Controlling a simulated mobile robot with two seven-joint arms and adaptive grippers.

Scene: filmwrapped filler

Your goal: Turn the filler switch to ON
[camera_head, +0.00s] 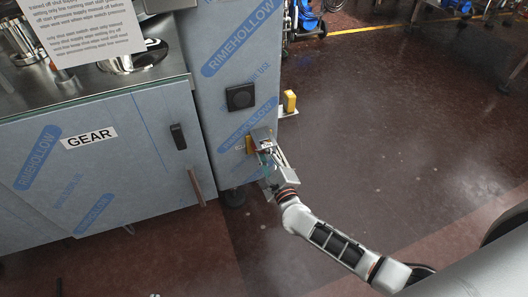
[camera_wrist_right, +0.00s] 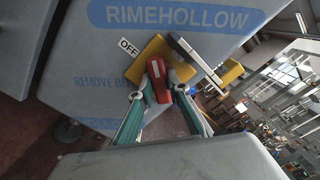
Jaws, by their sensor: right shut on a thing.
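The filler switch is a red handle (camera_wrist_right: 158,84) on a yellow plate (camera_wrist_right: 153,50), fixed to the film-wrapped cabinet (camera_head: 219,60). A white OFF label (camera_wrist_right: 128,46) is beside the plate; I see no ON label. My right gripper (camera_wrist_right: 158,93) is shut on the red handle, with one finger on each side. In the head view, my right gripper (camera_head: 262,142) is at the lower front of the cabinet and hides most of the switch; a bit of the yellow plate (camera_head: 249,144) shows. My left gripper is in neither view.
A second yellow box (camera_head: 289,100) is on the cabinet's right side, close to my right gripper. A black square knob (camera_head: 240,96) is above the switch. A panel marked GEAR (camera_head: 88,138) with a black handle (camera_head: 178,136) stands left. The floor (camera_head: 400,120) on the right is clear.

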